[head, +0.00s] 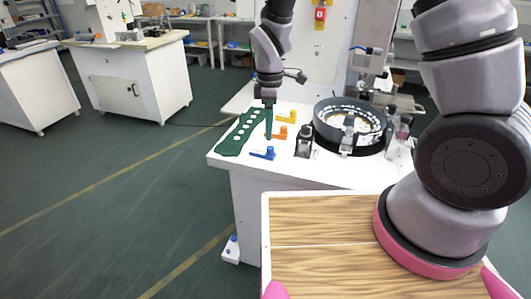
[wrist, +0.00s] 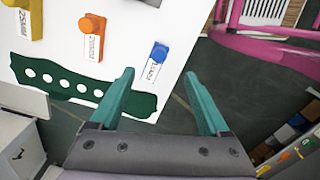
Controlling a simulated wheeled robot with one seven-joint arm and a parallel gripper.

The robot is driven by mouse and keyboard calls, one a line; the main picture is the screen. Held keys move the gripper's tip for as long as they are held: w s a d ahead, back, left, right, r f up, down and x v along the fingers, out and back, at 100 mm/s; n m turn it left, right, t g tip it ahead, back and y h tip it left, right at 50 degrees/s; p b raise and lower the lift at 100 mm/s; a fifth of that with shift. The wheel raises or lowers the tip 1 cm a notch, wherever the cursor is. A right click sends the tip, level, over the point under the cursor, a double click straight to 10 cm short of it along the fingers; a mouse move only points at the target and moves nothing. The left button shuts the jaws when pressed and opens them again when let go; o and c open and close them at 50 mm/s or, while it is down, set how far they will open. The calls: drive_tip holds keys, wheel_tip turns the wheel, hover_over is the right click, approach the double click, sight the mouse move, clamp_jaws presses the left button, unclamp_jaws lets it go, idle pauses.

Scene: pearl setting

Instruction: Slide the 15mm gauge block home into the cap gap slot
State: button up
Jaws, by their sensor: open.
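The blue gauge block (head: 264,153) lies on the white bench near its front edge. In the wrist view the blue block (wrist: 159,52) has a small white label, too small to read surely. My gripper (head: 268,136) points down above the bench, with teal fingers close to the blue and orange blocks in the head view. In the wrist view my gripper (wrist: 158,72) is open and empty; the blue block shows beyond the gap between its fingertips, apart from them. I cannot make out the cap gap slot in either view.
An orange block (head: 280,132) and a yellow block (head: 287,117) lie behind the blue one. A green plate with holes (head: 240,130) lies left. A round ring fixture (head: 350,118) and a small black device (head: 304,141) stand right. A wood-topped surface (head: 320,225) is nearer me.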

sight(270, 147)
wheel_tip(270, 147, down, 9)
drive_tip(key=shift+w+d+f, duration=0.1)
drive_tip(key=shift+d, duration=0.05)
clamp_jaws()
idle(0.5)
